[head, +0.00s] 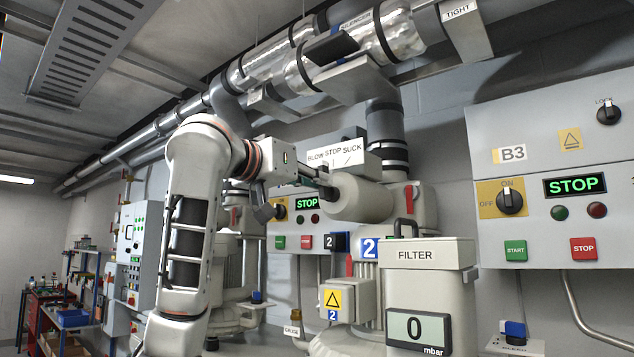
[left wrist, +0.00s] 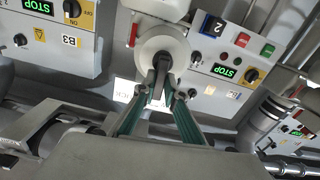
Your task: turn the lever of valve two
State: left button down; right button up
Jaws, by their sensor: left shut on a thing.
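Valve two is a pale grey cylinder (head: 362,198) in the middle of the head view, below a sign (head: 345,157) reading BLOW STOP SUCK. A blue 2 plate (head: 369,247) is below it. In the left wrist view the valve's round end (left wrist: 170,42) faces me, with a dark lever (left wrist: 162,68) coming from its middle. My left gripper (head: 322,187) reaches the valve from the left. In the wrist view its green-padded fingers (left wrist: 163,95) are shut on the lever. The lever's setting against the sign cannot be told. My right gripper is in neither view.
A FILTER box (head: 430,252) stands in front at the lower right. The B3 control panel (head: 540,155) is at the right. Pipes (head: 330,60) run overhead. A second control panel (head: 290,238) showing STOP is behind my left wrist.

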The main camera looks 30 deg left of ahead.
pick_arm(q)
jog(key=n, duration=0.2)
jog(key=a+n+b, duration=0.1)
jog(key=n, duration=0.4)
jog(key=shift+a+f+n, duration=0.2)
jog(key=shift+f+n, duration=0.1)
jog(key=shift+n, duration=0.1)
dwell(0.4)
jog(key=c, duration=2.1)
grip_release()
jog(key=shift+w, duration=0.1)
jog(key=s, duration=0.8)
jog(key=s+a, duration=0.1)
jog(key=s, duration=0.3)
